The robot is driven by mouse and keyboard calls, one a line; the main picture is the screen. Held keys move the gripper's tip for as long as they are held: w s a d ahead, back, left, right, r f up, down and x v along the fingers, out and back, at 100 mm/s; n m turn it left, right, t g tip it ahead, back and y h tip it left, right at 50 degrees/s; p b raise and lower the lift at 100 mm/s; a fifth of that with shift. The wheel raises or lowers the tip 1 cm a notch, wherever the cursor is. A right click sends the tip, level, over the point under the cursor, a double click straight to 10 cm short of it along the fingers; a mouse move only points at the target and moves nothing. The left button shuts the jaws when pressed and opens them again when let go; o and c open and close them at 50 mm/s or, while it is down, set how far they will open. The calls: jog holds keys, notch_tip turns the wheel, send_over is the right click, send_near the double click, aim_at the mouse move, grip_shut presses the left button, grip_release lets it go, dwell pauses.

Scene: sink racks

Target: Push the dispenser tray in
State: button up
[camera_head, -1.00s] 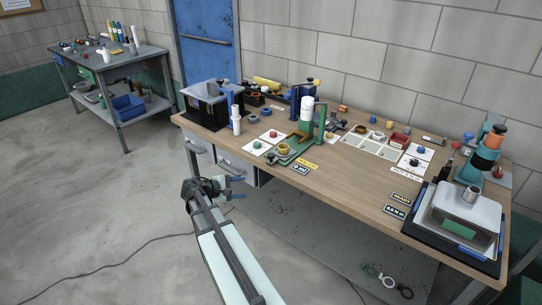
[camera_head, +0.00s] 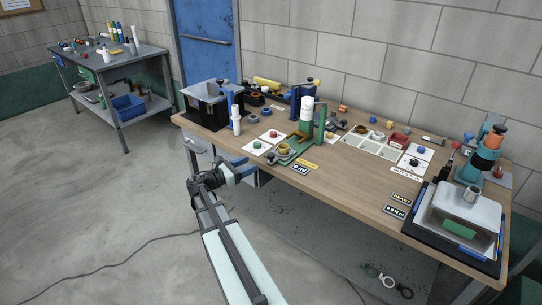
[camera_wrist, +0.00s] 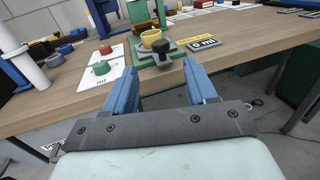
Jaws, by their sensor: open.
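The dispenser (camera_head: 305,125) stands on the bench, a green frame with a white and green bottle held upright in it. Its tray (camera_head: 284,155) sticks out at the front towards the bench edge and carries a yellow cup (camera_head: 283,149). In the wrist view the tray shows as a grey plate with a dark knob (camera_wrist: 158,51) at its front and the yellow cup (camera_wrist: 151,38) behind it. My gripper (camera_head: 246,168) is in front of the bench edge, apart from the tray. In the wrist view its blue fingers (camera_wrist: 160,80) are open and empty, with the knob beyond and between them.
White cards with red and green knobs (camera_wrist: 101,67) lie left of the tray. A "0 ml" display (camera_head: 300,169) lies to its right. A white bottle (camera_head: 236,120) and a black box (camera_head: 206,104) stand further left. The bench's front edge lies between my gripper and the tray.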

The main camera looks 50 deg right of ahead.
aim_at(271, 154)
jog(key=x, duration=1.1)
jog(key=shift+s+d, duration=0.1)
jog(key=shift+d, duration=0.2)
grip_shut()
